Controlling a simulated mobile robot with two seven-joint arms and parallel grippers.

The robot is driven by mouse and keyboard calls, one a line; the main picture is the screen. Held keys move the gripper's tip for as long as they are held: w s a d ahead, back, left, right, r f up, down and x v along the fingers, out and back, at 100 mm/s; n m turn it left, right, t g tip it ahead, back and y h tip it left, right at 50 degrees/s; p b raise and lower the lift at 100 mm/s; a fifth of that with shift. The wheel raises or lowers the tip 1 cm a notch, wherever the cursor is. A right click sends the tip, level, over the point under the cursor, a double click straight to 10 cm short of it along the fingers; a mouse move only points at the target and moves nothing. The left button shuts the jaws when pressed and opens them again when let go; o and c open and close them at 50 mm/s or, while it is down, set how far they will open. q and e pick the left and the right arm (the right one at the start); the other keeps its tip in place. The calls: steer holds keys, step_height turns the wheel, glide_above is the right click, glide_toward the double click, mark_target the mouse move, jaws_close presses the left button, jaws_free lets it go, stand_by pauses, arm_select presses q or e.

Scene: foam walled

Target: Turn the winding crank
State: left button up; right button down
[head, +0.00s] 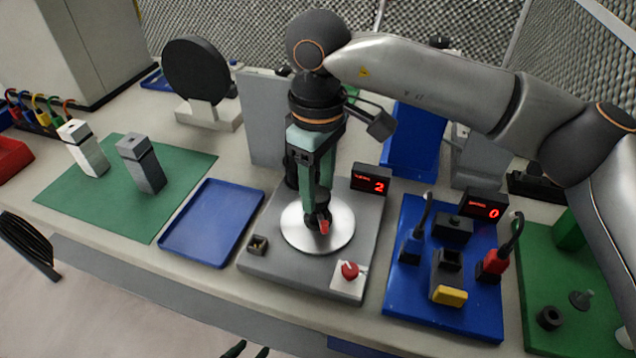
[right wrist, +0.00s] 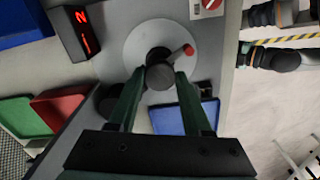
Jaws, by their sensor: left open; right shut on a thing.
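The winding crank (head: 324,228) has a dark round knob and a red tip, over a silver disc (head: 290,236) on a grey base (head: 262,272). My right gripper (head: 318,218) points down over the disc, shut on the crank. In the right wrist view the fingers sit on either side of the dark knob (right wrist: 160,76), and the red tip (right wrist: 188,49) points up and right. A small display (head: 370,180) behind the disc reads 2. My left gripper (head: 247,350) barely shows at the bottom edge, its two dark fingertips apart and empty, away from the crank.
A red button (head: 349,270) is at the base's front right corner. A blue tray (head: 212,222) lies left of it; a green mat (head: 120,215) with two upright blocks lies farther left. A blue board (head: 403,290) with plugs and a display reading 0 is at right.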

mark_target(318, 193)
steer(key=shift+r, duration=0.1)
steer(key=shift+c, duration=1.7)
jaws_free()
step_height(318, 193, up, 12)
steer(key=p, duration=0.1)
steer(key=shift+r, duration=0.2)
